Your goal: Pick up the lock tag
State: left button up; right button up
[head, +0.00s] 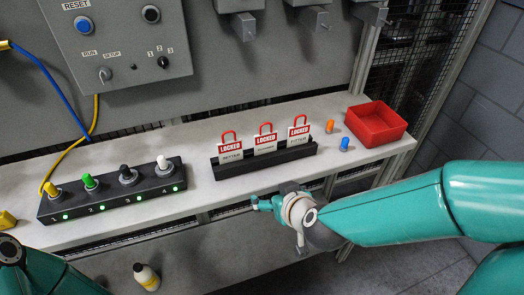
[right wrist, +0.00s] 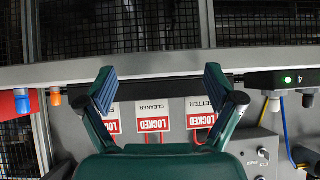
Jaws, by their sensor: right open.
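Three red-and-white lock tags marked LOCKED stand upright in a black rack (head: 262,163) on the shelf: the SETTER tag (head: 230,147), the CLEANER tag (head: 265,139) and the FITTER tag (head: 299,131). My right gripper (head: 264,203) is open and empty, in front of the rack and apart from it. In the right wrist view, which is upside down, its two fingers (right wrist: 160,86) are spread. The CLEANER tag (right wrist: 152,117) shows between them, the SETTER tag (right wrist: 200,112) is partly behind the right finger, and the third is partly hidden. My left gripper is out of view.
A red tray (head: 376,125) stands at the shelf's right, beside orange (head: 329,126) and blue (head: 345,144) small parts. A black block with several connectors (head: 113,192) stands left of the rack. A control panel (head: 117,40) is behind. A bottle (head: 146,276) is below the shelf.

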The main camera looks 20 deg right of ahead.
jog(key=s+d+r+t+b, duration=0.1)
jog(key=s+r+t, duration=0.2)
jog(key=r, duration=0.9)
jog(key=p, duration=0.4)
send_near(266, 145)
jog(key=b+x, duration=0.1)
jog(key=x, duration=0.3)
jog(key=shift+w+a+r, duration=0.15)
jog(key=shift+w, duration=0.05)
jog(key=shift+f+x, duration=0.2)
jog(key=shift+x, duration=2.9)
jog(key=shift+s, duration=0.1)
jog(key=shift+c, duration=0.2)
jog(key=c, duration=0.9)
